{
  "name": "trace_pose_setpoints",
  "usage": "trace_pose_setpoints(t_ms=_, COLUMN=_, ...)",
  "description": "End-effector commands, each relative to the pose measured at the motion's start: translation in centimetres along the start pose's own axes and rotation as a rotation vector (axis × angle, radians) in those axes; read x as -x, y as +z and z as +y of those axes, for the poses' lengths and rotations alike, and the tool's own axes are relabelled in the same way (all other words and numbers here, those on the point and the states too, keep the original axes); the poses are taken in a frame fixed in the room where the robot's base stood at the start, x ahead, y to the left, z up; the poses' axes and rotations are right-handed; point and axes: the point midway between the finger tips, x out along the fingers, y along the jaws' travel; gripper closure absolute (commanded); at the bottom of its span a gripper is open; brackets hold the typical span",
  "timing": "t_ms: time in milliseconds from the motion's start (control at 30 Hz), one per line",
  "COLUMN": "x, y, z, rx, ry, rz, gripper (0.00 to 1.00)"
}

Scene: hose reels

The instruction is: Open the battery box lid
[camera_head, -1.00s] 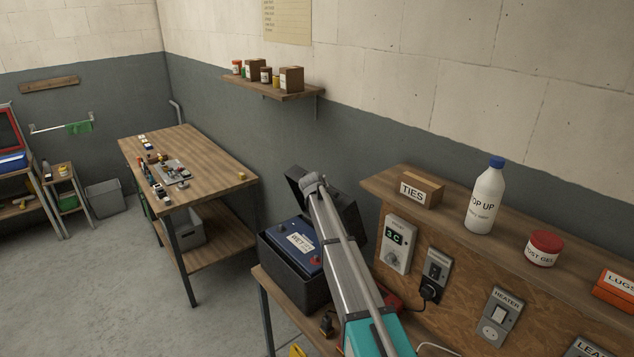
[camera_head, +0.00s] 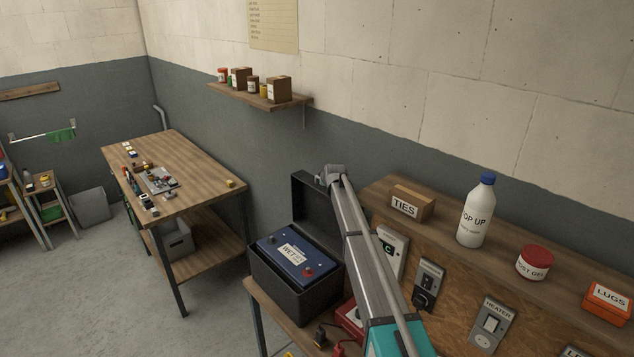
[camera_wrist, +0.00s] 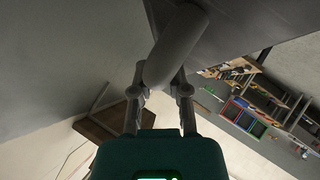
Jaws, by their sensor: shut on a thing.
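The black battery box (camera_head: 279,295) stands on the bench in the head view, with a blue battery (camera_head: 293,253) inside. Its lid (camera_head: 309,211) is raised and stands roughly upright at the back of the box, its inner face toward me. In the wrist view, my gripper (camera_wrist: 160,84) is shut on a grey rounded bar (camera_wrist: 176,45), which looks like the lid's handle. A dark panel beside it (camera_wrist: 235,22) appears to be the lid.
A wall shelf (camera_head: 262,98) with small jars and boxes hangs behind. To the right, a ledge holds a TIES box (camera_head: 407,206), a white bottle (camera_head: 475,215), a red-lidded jar (camera_head: 534,263) and a LUGS box (camera_head: 607,299). A wooden table (camera_head: 180,174) stands left.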

Motion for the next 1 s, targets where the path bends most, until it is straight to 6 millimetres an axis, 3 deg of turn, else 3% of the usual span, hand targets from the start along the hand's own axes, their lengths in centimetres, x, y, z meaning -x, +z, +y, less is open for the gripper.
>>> trace_pose_setpoints(t_ms=567, x=-0.19, y=-0.02, z=-0.36, rx=-0.011, ry=-0.033, rz=-0.002, gripper=1.0)
trace_pose_setpoints(t_ms=600, x=-0.18, y=-0.04, z=-0.39, rx=-0.011, ry=-0.034, rz=-0.002, gripper=0.77)
trace_pose_setpoints(t_ms=767, x=-0.23, y=-0.21, z=-0.42, rx=-0.011, ry=-0.032, rz=0.0, gripper=0.47)
trace_pose_setpoints(t_ms=800, x=-0.25, y=-0.25, z=-0.42, rx=-0.011, ry=-0.032, rz=0.001, gripper=0.43)
trace_pose_setpoints(t_ms=1000, x=-0.3, y=-0.39, z=-0.42, rx=-0.011, ry=-0.032, rz=0.003, gripper=0.43)
